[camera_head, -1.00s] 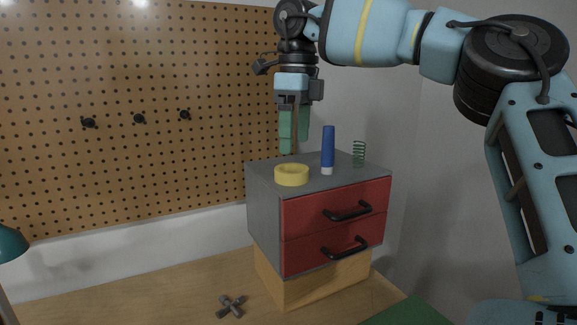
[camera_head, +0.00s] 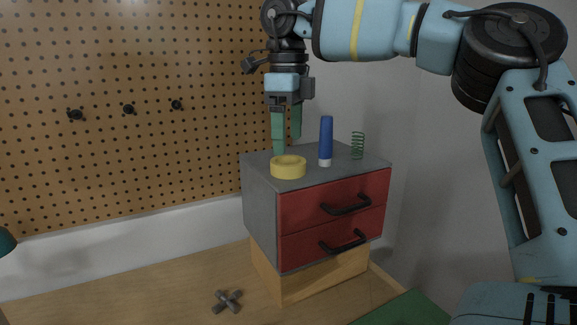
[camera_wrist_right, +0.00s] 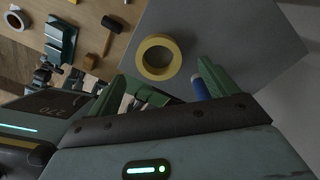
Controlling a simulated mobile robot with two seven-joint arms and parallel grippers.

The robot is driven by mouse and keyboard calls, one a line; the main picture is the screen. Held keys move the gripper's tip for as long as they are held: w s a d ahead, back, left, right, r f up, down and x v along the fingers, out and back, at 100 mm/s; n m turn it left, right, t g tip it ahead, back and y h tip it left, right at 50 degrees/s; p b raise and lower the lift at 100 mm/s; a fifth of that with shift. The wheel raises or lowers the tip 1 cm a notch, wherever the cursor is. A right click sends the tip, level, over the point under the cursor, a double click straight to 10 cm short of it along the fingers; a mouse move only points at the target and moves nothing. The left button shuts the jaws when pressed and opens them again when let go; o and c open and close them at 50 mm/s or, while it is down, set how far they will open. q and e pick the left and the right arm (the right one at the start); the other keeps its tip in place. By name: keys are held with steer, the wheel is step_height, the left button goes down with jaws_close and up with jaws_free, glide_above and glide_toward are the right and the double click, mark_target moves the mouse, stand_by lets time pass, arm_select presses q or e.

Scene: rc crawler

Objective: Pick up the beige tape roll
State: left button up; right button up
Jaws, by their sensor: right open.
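A pale yellow tape roll (camera_head: 288,168), the nearest match to beige on the cabinet, lies flat on the grey cabinet top near its front left edge. It also shows as a ring in the right wrist view (camera_wrist_right: 142,57). My right gripper (camera_head: 287,146) points down with its green fingers open and empty, just above and behind the roll. In the right wrist view my right gripper (camera_wrist_right: 163,88) has its fingers apart below the ring, with nothing between them. A whitish roll (camera_wrist_right: 14,21) lies at the top left of that view. My left gripper is not in view.
A blue marker (camera_head: 326,140) stands upright right of the roll, close to a finger in the wrist view. A green spring (camera_head: 357,145) stands farther right. The grey cabinet (camera_head: 259,200) has two red drawers. A grey cross-shaped part (camera_head: 227,301) lies on the table.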

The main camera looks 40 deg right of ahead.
step_height(320, 180, down, 4)
steer(key=shift+s+f+p, duration=0.1)
steer(key=shift+p, duration=0.35)
steer(key=shift+f, duration=0.25)
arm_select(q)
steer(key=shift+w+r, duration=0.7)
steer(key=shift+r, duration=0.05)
arm_select(e)
steer(key=shift+a, duration=0.1)
steer(key=shift+c, duration=0.2)
steer(key=c, duration=1)
steer(key=shift+r, duration=0.1)
